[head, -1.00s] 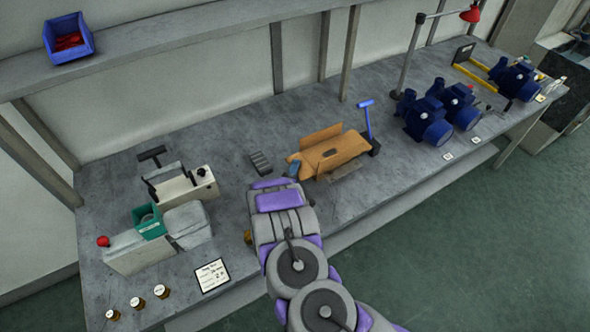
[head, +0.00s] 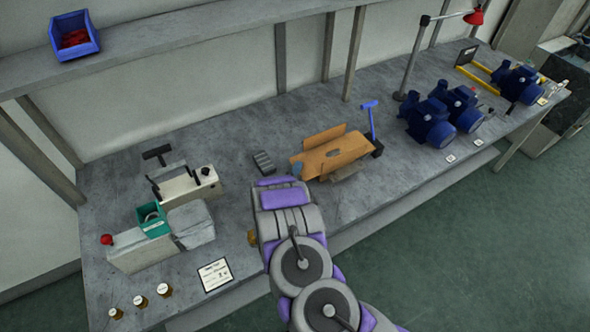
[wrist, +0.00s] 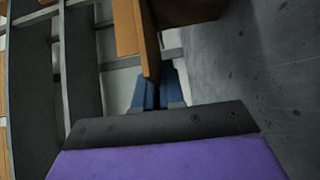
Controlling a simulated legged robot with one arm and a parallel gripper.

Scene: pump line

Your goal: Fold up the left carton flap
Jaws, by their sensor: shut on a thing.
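The open tan carton (head: 347,149) lies on the bench, right of centre in the head view, with a raised flap along its far side. My gripper (head: 297,170) is at the carton's left end, mostly hidden behind my own wrist in the head view. In the wrist view, my gripper's blue fingers (wrist: 158,92) close around the lower edge of a brown cardboard panel, which appears to be the left carton flap (wrist: 150,45). The flap's exact angle is hard to tell.
A blue-handled tool (head: 370,122) stands just right of the carton. A dark ribbed block (head: 264,162) lies to its left. Blue pumps (head: 430,122) stand farther right. A sealing machine (head: 188,187) and green bin (head: 152,220) are at left.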

